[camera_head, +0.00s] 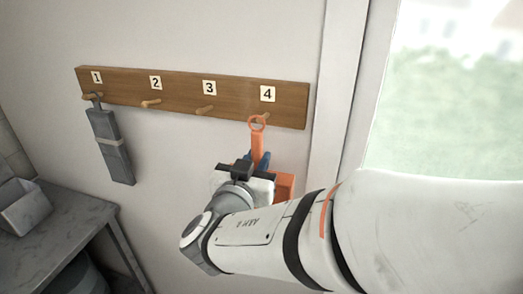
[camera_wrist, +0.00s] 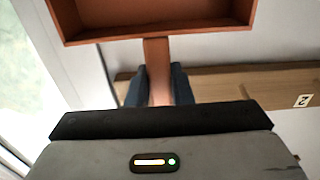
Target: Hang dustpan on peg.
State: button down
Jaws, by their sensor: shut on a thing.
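An orange dustpan (camera_head: 257,143) is held handle up, its ring just in front of the rail below the number 4. Part of its pan shows orange behind my wrist. My gripper (camera_head: 257,160) is shut on the handle. In the wrist view the dustpan (camera_wrist: 157,55) has its pan at the top, and the handle runs between the dark fingers of my gripper (camera_wrist: 158,85). The wooden peg rail (camera_head: 180,97) carries pegs numbered 1 to 4. The peg under 4 (camera_head: 267,116) is partly hidden by the ring; I cannot tell whether it passes through.
A grey long object (camera_head: 110,145) hangs from the peg under 1. The pegs under 2 (camera_head: 151,103) and 3 (camera_head: 205,109) are bare. A window frame (camera_head: 345,90) stands close to the rail's right end. A grey table (camera_head: 60,225) with a bin (camera_head: 25,207) is at lower left.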

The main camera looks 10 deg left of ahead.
jog(key=shift+w+d+p, duration=0.2)
jog(key=shift+w+p, duration=0.95)
jog(key=shift+w, duration=0.7)
jog(key=shift+w+f+b, duration=0.6)
jog(key=shift+b, duration=1.05)
jog(key=shift+w+b, duration=0.1)
jog(key=shift+b, duration=0.9)
